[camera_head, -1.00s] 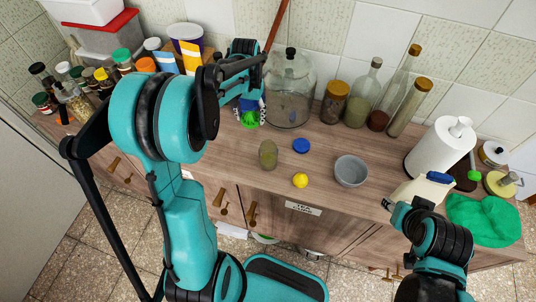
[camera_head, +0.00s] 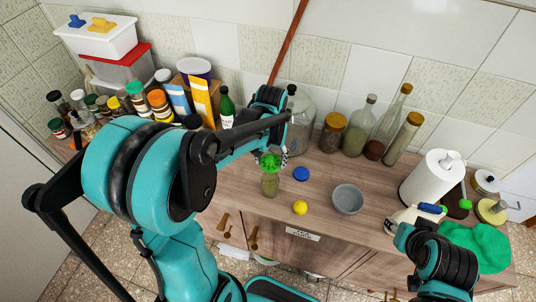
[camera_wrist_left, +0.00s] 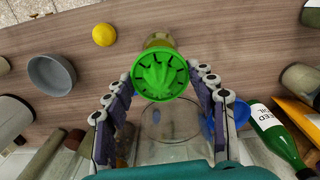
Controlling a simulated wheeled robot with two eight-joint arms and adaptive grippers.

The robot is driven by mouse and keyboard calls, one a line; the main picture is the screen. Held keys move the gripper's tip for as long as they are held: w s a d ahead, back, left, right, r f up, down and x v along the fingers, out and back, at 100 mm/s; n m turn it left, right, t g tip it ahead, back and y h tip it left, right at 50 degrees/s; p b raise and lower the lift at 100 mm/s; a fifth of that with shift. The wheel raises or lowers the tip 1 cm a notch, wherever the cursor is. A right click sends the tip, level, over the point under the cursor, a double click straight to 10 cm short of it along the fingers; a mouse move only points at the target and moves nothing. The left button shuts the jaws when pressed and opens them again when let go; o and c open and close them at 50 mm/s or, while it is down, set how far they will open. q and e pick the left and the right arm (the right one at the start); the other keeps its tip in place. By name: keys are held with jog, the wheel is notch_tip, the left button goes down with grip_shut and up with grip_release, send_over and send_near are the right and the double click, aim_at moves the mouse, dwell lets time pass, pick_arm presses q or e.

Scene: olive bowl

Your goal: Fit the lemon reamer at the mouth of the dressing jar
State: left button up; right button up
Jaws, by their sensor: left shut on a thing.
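The green lemon reamer (camera_head: 270,162) is held in my left gripper (camera_head: 276,157), which is shut on it. In the left wrist view the reamer (camera_wrist_left: 160,76) shows its ribbed cone and rim between the fingers. The dressing jar (camera_head: 270,186), small and greenish, stands upright on the counter. In the head view the reamer lies right at the jar's top; whether they touch, I cannot tell. In the left wrist view the jar (camera_wrist_left: 159,41) is mostly hidden behind the reamer. My right gripper (camera_head: 410,226) is at the lower right, its fingers unclear.
A blue lid (camera_head: 301,174), a lemon (camera_head: 300,208) and a grey bowl (camera_head: 347,199) lie right of the jar. A large glass jar (camera_head: 300,125), a green bottle (camera_head: 227,108) and several other bottles stand behind. A paper roll (camera_head: 432,178) and green cloth (camera_head: 480,247) are at right.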

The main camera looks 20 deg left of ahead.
aim_at(270, 159)
pick_arm(q)
jog(key=shift+f, duration=0.15)
jog(key=shift+f+b, duration=2.4)
jog(key=shift+f, duration=0.4)
jog(key=shift+f+b, duration=1.05)
jog(key=shift+f, duration=0.05)
jog(key=o, duration=1.2)
jog(key=shift+r, duration=0.15)
notch_tip(270, 159, up, 12)
jog(key=shift+f, duration=0.1)
jog(key=shift+s, duration=0.1)
